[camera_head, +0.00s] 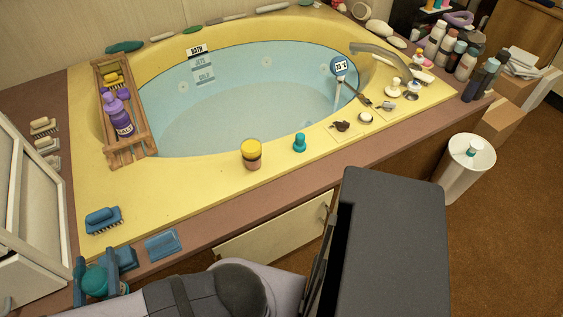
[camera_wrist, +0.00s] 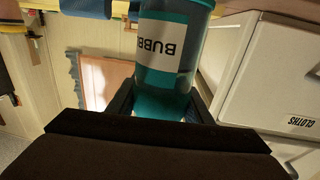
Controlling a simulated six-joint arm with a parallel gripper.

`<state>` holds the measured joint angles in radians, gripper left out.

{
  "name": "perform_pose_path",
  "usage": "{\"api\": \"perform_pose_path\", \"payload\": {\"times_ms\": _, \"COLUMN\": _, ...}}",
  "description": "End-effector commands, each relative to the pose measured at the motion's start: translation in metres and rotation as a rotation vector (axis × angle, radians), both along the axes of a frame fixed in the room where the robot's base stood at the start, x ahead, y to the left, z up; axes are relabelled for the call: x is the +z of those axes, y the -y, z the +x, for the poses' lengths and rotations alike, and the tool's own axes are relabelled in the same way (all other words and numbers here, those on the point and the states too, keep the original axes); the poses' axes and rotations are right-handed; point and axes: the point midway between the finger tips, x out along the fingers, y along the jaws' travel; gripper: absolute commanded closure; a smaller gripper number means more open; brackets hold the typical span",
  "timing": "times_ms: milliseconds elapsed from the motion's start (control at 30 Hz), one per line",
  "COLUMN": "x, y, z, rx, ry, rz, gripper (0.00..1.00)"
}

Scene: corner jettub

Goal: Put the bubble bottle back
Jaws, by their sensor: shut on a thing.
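The bubble bottle is teal with a white label reading "BUBB" in the wrist view (camera_wrist: 165,45). My gripper (camera_wrist: 162,105) is shut on it, one finger on each side. In the head view my gripper (camera_head: 97,277) is at the lower left, over the brown front ledge near the white cabinet. There only a round teal part of the bubble bottle (camera_head: 95,282) shows between the fingers. The rest is hidden by the gripper and the steep view. I cannot tell whether the bottle touches the ledge.
A blue brush (camera_head: 103,220) and a blue pad (camera_head: 162,245) lie close by. A wooden caddy (camera_head: 142,150) holds a purple salts bottle (camera_head: 120,117). A yellow-lidded jar (camera_head: 251,155) and small teal item (camera_head: 300,142) stand on the yellow rim. The white cabinet (camera_wrist: 270,75) flanks my gripper.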

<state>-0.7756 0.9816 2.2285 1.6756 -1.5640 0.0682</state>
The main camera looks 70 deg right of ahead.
Motion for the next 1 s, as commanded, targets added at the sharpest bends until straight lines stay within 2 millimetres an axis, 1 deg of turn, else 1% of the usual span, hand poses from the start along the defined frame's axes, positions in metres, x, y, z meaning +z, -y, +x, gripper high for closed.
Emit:
{"api": "perform_pose_path", "payload": {"times_ms": 133, "x": 0.012, "y": 0.007, "z": 0.001, "rx": -0.011, "ry": 0.001, "rz": 0.0, "gripper": 0.87}}
{"api": "perform_pose_path", "payload": {"times_ms": 267, "x": 0.029, "y": 0.025, "z": 0.004, "rx": -0.044, "ry": 0.001, "rz": 0.0, "gripper": 0.87}}
{"api": "perform_pose_path", "payload": {"times_ms": 367, "x": 0.041, "y": 0.044, "z": 0.007, "rx": -0.082, "ry": 0.001, "rz": 0.0, "gripper": 0.87}}
{"api": "perform_pose_path", "payload": {"times_ms": 467, "x": 0.049, "y": 0.07, "z": 0.009, "rx": -0.136, "ry": 0.002, "rz": 0.0, "gripper": 0.87}}
{"api": "perform_pose_path", "payload": {"times_ms": 567, "x": 0.054, "y": 0.105, "z": 0.01, "rx": -0.209, "ry": 0.002, "rz": 0.001, "gripper": 0.87}}
{"api": "perform_pose_path", "payload": {"times_ms": 600, "x": 0.055, "y": 0.12, "z": 0.01, "rx": -0.24, "ry": 0.002, "rz": 0.001, "gripper": 0.87}}
{"api": "perform_pose_path", "payload": {"times_ms": 767, "x": 0.06, "y": 0.179, "z": 0.002, "rx": -0.364, "ry": 0.002, "rz": 0.001, "gripper": 0.87}}
{"api": "perform_pose_path", "payload": {"times_ms": 800, "x": 0.061, "y": 0.194, "z": -0.001, "rx": -0.395, "ry": 0.001, "rz": 0.001, "gripper": 0.87}}
{"api": "perform_pose_path", "payload": {"times_ms": 867, "x": 0.064, "y": 0.217, "z": -0.008, "rx": -0.441, "ry": 0.002, "rz": 0.001, "gripper": 0.87}}
{"api": "perform_pose_path", "payload": {"times_ms": 1000, "x": 0.07, "y": 0.269, "z": -0.029, "rx": -0.55, "ry": 0.003, "rz": 0.002, "gripper": 0.87}}
